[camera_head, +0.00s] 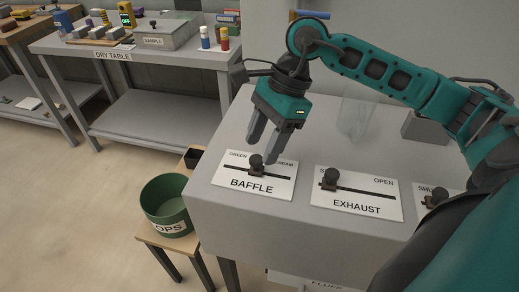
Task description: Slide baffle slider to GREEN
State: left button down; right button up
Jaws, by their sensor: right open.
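The BAFFLE panel (228,181) is a white plate on the grey cabinet top, with GREEN printed at its left and a partly hidden word ending in "REAM" at its right. Its black slider knob (256,163) stands near the middle of the dark slot. My right gripper (262,151) points down over this panel. Its two grey fingers are apart, close to the knob in the picture; I cannot tell whether they touch it or stand around it. My left gripper is not in view.
The EXHAUST panel (357,203) lies to the right, its knob (330,178) at the left end. A third panel knob (437,196) is partly hidden by my arm. A green bin (167,207) stands on a stool at left. The dry table (130,48) is behind.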

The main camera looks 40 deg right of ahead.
aim_at(256, 165)
jog(key=shift+x, duration=1.25)
jog(key=shift+c, duration=0.4)
grip_shut()
